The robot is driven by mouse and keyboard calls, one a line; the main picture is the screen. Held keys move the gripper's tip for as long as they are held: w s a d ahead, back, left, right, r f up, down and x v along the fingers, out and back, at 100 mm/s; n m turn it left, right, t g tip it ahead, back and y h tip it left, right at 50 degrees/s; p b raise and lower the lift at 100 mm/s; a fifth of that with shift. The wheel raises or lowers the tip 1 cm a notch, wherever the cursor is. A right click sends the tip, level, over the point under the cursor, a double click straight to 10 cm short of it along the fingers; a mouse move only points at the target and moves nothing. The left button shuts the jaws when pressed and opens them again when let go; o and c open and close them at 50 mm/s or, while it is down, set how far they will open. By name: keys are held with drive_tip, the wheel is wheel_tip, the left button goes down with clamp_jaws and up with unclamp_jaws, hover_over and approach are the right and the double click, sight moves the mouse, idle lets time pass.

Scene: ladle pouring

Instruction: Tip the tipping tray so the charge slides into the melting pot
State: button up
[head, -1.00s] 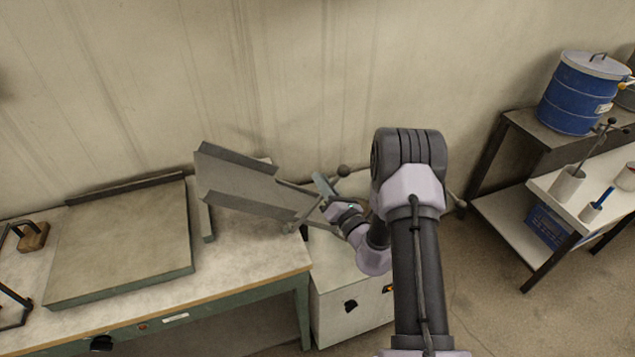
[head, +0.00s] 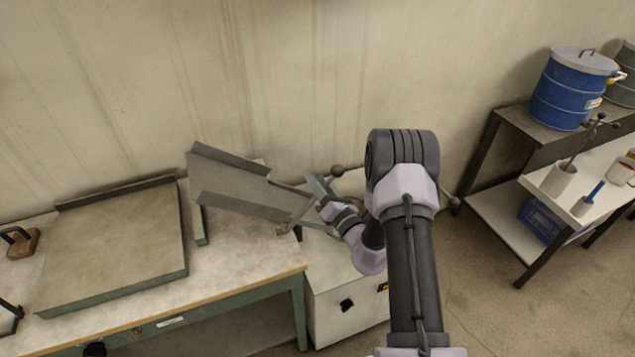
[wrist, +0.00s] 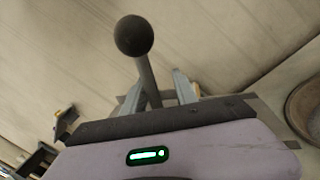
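The tipping tray (head: 240,186), a grey metal chute with raised sides, slopes down to the right at the right end of the workbench in the head view. Its floor looks bare; I see no charge. A lever with a dark ball knob (head: 337,171) stands beside its lower end; the knob is large in the wrist view (wrist: 134,36). My gripper (head: 322,188) is at this lever. In the wrist view its fingers (wrist: 158,88) stand apart on either side of the shaft, with a gap at the right. A round dark rim (wrist: 304,108) may be the melting pot.
The workbench (head: 240,265) carries a flat plate (head: 115,240) at left. A white cabinet (head: 340,300) stands below the tray's lower end. A shelf with a blue drum (head: 568,90) and a white table (head: 560,210) with tools are at right. The back wall is close behind.

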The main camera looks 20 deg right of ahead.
drive_tip(key=s+d+f, duration=0.2)
drive_tip(key=s, duration=1.5)
drive_tip(key=shift+d+b, duration=0.2)
drive_tip(key=shift+b, duration=0.25)
